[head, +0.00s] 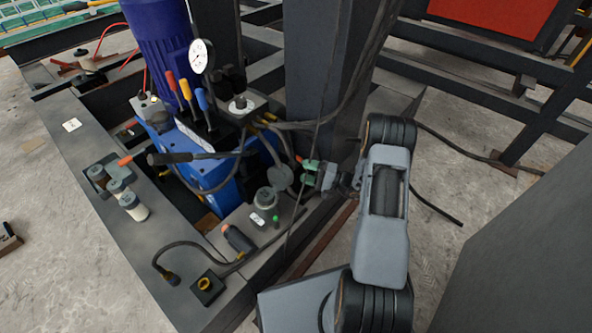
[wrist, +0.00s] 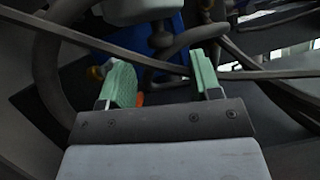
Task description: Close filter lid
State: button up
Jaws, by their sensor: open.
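The filter (head: 265,198) is a short grey cylinder on the dark steel frame, with a small white label on its front. A round grey disc (head: 280,177), which looks like its lid, stands tilted up at the filter's back right edge. My gripper (head: 311,173) is just right of this disc, with its green fingers apart and nothing between them. I cannot tell whether a finger touches the disc. In the wrist view my gripper (wrist: 163,80) also shows open, with a thin dark cable crossing beyond the fingers. The lid is not clear there.
A dark column (head: 325,80) stands close behind my gripper. A blue pump unit (head: 190,150) with levers and a gauge (head: 201,56) is at the left. A loose black hose (head: 190,246) and white-capped cylinders (head: 133,206) lie on the frame.

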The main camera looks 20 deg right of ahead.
aim_at(288, 171)
jog(key=shift+b+x, duration=0.35)
jog(key=shift+x, duration=1.9)
grip_shut()
